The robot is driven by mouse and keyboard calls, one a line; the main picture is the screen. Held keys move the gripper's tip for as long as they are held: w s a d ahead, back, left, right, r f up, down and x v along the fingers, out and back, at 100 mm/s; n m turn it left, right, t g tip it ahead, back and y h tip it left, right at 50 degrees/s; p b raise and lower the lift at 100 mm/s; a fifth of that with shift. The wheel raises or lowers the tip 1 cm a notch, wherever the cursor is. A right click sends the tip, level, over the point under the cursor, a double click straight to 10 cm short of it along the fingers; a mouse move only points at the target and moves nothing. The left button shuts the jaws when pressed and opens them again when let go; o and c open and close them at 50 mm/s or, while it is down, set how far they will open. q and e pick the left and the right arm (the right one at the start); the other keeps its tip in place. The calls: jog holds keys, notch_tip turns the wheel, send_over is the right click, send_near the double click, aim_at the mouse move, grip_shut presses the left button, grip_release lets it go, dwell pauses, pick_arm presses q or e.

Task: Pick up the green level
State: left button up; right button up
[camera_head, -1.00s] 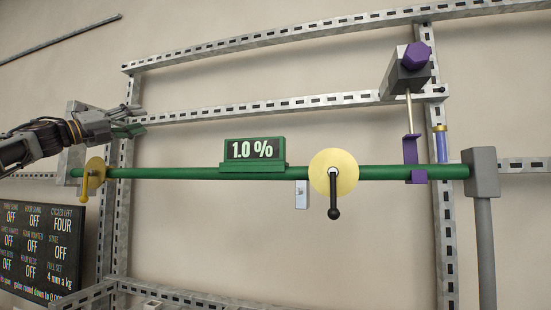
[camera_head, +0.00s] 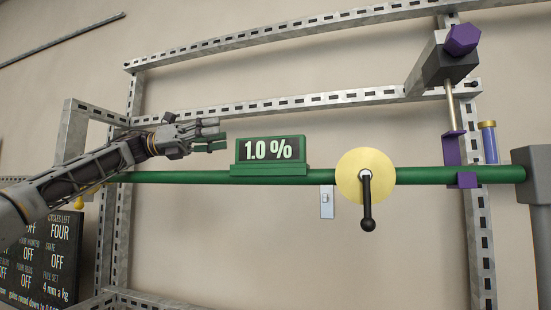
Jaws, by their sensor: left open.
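The green level (camera_head: 270,153) is a small green block with a dark display reading 1.0 %. It sits on top of the long green pipe (camera_head: 420,175), left of the yellow disc. My left gripper (camera_head: 219,135) is open and empty, just left of the level and above the pipe. Its fingers point right toward the level's left side, with a small gap showing in the picture. The depth between them is hard to judge. My right gripper is not in view.
A yellow disc with a black handle (camera_head: 365,177) stands on the pipe right of the level. A purple clamp (camera_head: 453,147) and a grey post (camera_head: 538,180) are further right. A metal frame (camera_head: 290,102) runs behind. A dark status board (camera_head: 45,255) is at lower left.

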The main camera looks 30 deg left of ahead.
pick_arm(q)
jog(key=g, duration=0.1)
jog(key=m+g, duration=0.4)
jog(key=m, duration=0.2)
send_near(237, 140)
jog(key=shift+w+d+r, duration=0.1)
jog(key=shift+w+d, duration=0.05)
jog(key=shift+w, duration=0.3)
jog(key=shift+w+d+r, duration=0.15)
jog(key=shift+w+d, duration=0.05)
jog(key=shift+w, duration=0.25)
jog(key=shift+s+f+g, duration=0.15)
jog(key=shift+s+g, duration=0.05)
jog(key=shift+g, duration=0.1)
jog(key=shift+m, duration=0.5)
jog(key=shift+d, duration=0.1)
jog(key=shift+p+x, duration=0.3)
jog(key=shift+x, duration=3.95)
